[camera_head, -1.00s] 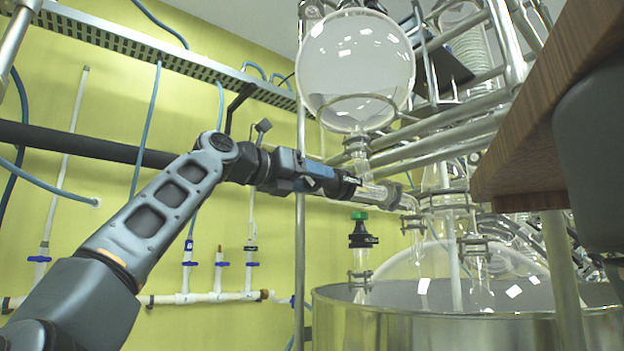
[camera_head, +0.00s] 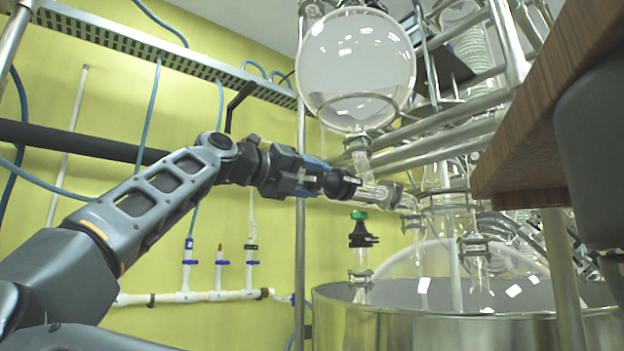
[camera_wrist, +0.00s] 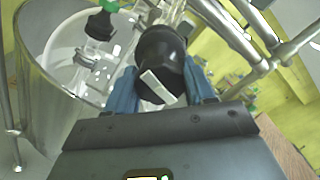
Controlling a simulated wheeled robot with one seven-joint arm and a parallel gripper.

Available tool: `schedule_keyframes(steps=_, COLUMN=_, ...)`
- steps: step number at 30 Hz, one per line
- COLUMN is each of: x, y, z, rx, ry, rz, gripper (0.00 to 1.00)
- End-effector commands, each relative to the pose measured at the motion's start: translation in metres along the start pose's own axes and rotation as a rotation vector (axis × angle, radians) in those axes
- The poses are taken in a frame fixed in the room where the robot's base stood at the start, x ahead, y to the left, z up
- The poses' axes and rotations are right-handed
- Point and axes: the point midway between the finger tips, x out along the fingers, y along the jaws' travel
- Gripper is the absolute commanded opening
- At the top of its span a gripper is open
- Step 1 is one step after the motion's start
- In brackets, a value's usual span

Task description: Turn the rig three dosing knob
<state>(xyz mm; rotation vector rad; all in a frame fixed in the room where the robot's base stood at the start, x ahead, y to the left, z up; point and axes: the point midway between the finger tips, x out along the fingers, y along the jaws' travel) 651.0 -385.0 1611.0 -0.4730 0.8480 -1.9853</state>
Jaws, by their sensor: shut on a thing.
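A black dosing knob (camera_head: 341,184) sits at the left end of a clear glass valve tube (camera_head: 378,192) below the round glass flask. My gripper (camera_head: 318,181) reaches it from the left. In the wrist view, the blue fingers (camera_wrist: 162,92) stand on both sides of the knob (camera_wrist: 162,50), closed on it. A white bar mark (camera_wrist: 158,88) shows on the knob's near face. The far side of the knob and the inside of the valve are hidden. No label tells which rig this is.
The round flask (camera_head: 356,68) hangs just above the knob. A green-capped black fitting (camera_head: 361,236) stands below, over the steel vessel's rim (camera_head: 450,318). Metal rods (camera_head: 440,140) run to the right. A wooden shelf (camera_head: 545,120) juts in at right. White pipes (camera_head: 190,298) line the yellow wall.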

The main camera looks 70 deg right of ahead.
Motion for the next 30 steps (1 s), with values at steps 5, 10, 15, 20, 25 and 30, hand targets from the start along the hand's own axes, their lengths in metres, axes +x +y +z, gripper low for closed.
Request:
schedule_keyframes(steps=5, x=-0.001, y=0.0, z=0.002, rx=-0.002, ry=-0.007, rz=0.0, gripper=0.23)
schedule_keyframes(steps=10, x=-0.001, y=0.0, z=0.003, rx=-0.001, ry=-0.008, rz=0.0, gripper=0.23)
schedule_keyframes(steps=15, x=-0.001, y=0.0, z=0.002, rx=-0.001, ry=-0.006, rz=0.0, gripper=0.68)
schedule_keyframes(steps=20, x=-0.001, y=0.0, z=0.001, rx=-0.001, ry=-0.004, rz=0.0, gripper=0.78)
schedule_keyframes(steps=25, x=-0.001, y=0.0, z=0.001, rx=-0.001, ry=-0.003, rz=0.0, gripper=0.78)
schedule_keyframes(steps=30, x=-0.013, y=0.002, z=0.0, rx=-0.001, ry=-0.004, rz=0.001, gripper=0.78)
